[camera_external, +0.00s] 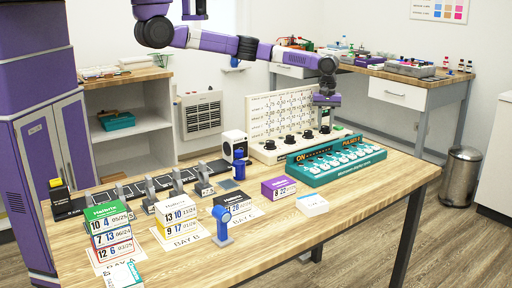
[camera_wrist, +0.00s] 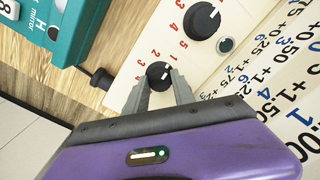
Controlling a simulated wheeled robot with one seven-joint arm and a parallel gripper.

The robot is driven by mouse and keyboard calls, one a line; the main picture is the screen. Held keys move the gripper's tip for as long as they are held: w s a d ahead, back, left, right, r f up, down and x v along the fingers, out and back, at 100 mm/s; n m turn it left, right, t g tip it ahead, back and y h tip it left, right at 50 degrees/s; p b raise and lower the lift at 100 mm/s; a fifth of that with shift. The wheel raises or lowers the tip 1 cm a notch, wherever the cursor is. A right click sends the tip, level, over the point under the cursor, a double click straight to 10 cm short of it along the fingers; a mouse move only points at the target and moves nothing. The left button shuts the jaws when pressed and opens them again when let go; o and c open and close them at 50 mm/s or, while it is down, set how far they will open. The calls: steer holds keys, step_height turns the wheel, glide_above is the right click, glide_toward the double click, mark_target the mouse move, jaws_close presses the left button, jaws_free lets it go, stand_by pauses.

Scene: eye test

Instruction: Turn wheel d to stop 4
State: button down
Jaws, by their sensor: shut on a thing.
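The white panel (camera_external: 277,153) with an upright chart board stands at the back of the table, with a row of black knobs along its base. The knob's white mark points toward the upper right of the picture. Small red digits ring it; which one the mark meets I cannot tell. No letter label is readable.
A larger-looking neighbouring knob (camera_wrist: 202,20) and a small dark button (camera_wrist: 225,45) are close by. Boxes, including a purple one (camera_external: 278,188), and a blue-headed stand (camera_external: 222,224) occupy the table's front.

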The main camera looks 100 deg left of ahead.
steer(key=n+p, duration=0.1)
steer(key=n, duration=0.1)
steer(key=n+p, duration=0.3)
steer(key=n, duration=0.1)
steer(key=shift+r+n+p, duration=0.25)
steer(key=shift+n+p, duration=0.05)
steer(key=n+p, duration=0.5)
steer(key=n, duration=0.1)
steer(key=n+p, duration=0.4)
steer(key=n, duration=0.2)
steer(key=shift+n+p, duration=0.35)
steer(key=shift+n, duration=0.05)
steer(key=n+p, duration=0.2)
steer(key=n, duration=0.4)
steer(key=shift+f, duration=0.15)
steer(key=c, duration=1.1)
jaws_free()
steer(key=shift+o, duration=0.2)
steer(key=shift+p, duration=0.3)
